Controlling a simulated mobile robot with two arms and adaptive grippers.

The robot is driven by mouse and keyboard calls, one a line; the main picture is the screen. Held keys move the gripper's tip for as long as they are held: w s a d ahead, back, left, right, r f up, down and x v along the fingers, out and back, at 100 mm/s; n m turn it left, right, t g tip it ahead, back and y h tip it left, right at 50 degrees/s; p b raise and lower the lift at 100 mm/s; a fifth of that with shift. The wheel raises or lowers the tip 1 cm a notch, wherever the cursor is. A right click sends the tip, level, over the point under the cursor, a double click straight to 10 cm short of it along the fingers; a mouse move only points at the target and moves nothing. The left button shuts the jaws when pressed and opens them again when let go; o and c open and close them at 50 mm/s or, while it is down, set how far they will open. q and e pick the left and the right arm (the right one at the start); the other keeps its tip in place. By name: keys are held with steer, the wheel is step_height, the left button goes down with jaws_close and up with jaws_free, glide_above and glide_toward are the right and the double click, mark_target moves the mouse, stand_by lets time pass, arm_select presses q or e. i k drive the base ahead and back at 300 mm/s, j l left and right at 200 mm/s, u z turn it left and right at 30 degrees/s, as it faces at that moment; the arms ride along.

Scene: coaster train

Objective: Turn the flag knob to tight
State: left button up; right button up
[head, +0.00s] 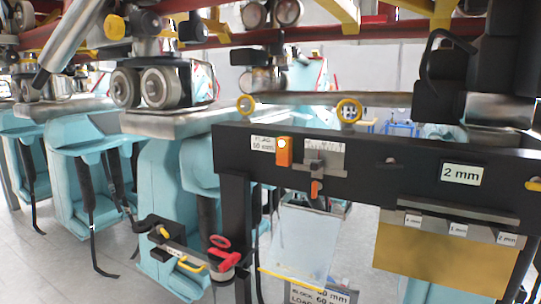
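A small white label, which seems to read "FLAG" with a size in mm below, sits on the black beam (365,160) in the head view. Just right of it is an orange block (284,152) with a pale round spot near its top. Next to that is a grey metal plate (325,157) with fine marks, and a small orange-red piece (316,188) hangs below it. I cannot tell which of these is the flag knob, nor its setting. I can make out neither of my grippers, and nothing is seen touching these parts.
A "2 mm" label (461,175) and a tan panel (440,258) are on the beam's right part. A clear sheet (303,240) hangs below the beam. A tool holder with red-handled and yellow tools (190,262) stands lower left. Turquoise seats (95,150) and wheels (160,88) crowd the left.

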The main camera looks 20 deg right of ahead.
mark_target(316, 186)
steer(key=z, duration=1.25)
